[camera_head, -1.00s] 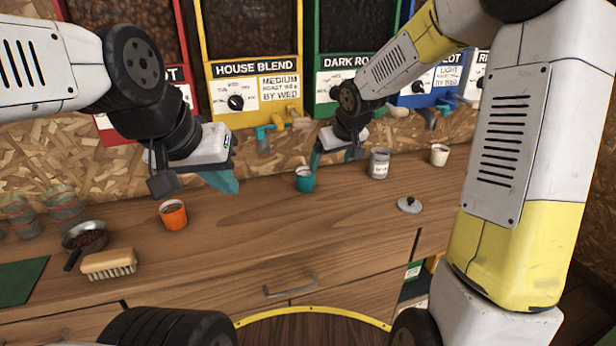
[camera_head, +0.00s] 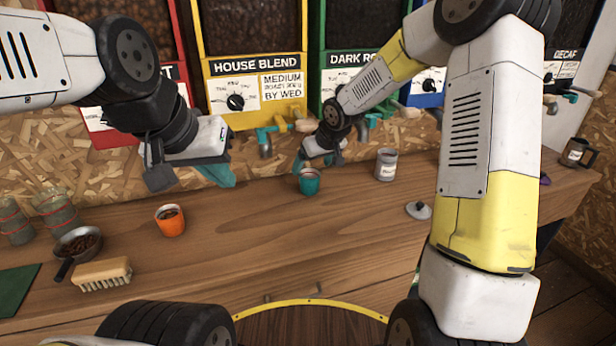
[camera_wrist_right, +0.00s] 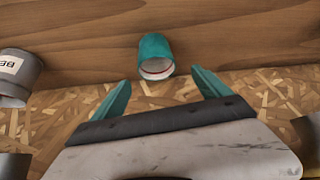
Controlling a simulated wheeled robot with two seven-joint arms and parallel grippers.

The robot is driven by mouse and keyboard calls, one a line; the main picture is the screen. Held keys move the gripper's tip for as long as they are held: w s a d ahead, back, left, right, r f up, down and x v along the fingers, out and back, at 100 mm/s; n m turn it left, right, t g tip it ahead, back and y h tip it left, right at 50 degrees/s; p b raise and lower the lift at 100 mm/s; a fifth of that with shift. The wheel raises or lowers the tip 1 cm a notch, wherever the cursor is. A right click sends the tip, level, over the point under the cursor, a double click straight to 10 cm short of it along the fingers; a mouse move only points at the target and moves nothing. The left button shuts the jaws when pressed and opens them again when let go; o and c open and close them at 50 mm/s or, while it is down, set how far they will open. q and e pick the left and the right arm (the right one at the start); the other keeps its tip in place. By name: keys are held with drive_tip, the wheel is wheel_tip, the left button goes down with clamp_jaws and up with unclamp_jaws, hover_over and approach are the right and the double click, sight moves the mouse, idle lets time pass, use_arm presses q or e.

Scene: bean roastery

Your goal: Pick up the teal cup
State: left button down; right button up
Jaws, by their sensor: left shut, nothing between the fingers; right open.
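The teal cup (camera_head: 310,183) stands upright on the wooden counter, below the dark roast bin. My right gripper (camera_head: 300,166) is just behind and above it in the head view. In the right wrist view the cup (camera_wrist_right: 155,57) lies ahead of the open fingers of my right gripper (camera_wrist_right: 160,88), roughly centred between them, with its rim towards me. The fingers are not around it and nothing is between them. My left gripper (camera_head: 222,178) is shut and empty, held above the counter to the left, behind the orange cup.
An orange cup (camera_head: 170,221) stands at the left and a grey labelled canister (camera_head: 386,164) right of the teal cup. A pan (camera_head: 77,243), a brush (camera_head: 102,273) and glasses (camera_head: 55,210) are far left. A lid (camera_head: 418,210) lies right. Dispenser spouts (camera_head: 265,147) hang behind.

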sight(309, 174)
drive_tip(key=x, duration=0.6)
drive_tip(key=shift+d+f, duration=0.25)
drive_tip(key=shift+f, duration=0.1)
drive_tip(key=shift+c, duration=0.2)
drive_tip(key=c, duration=1.4)
drive_tip(key=shift+c, duration=0.4)
drive_tip(key=shift+r, duration=0.15)
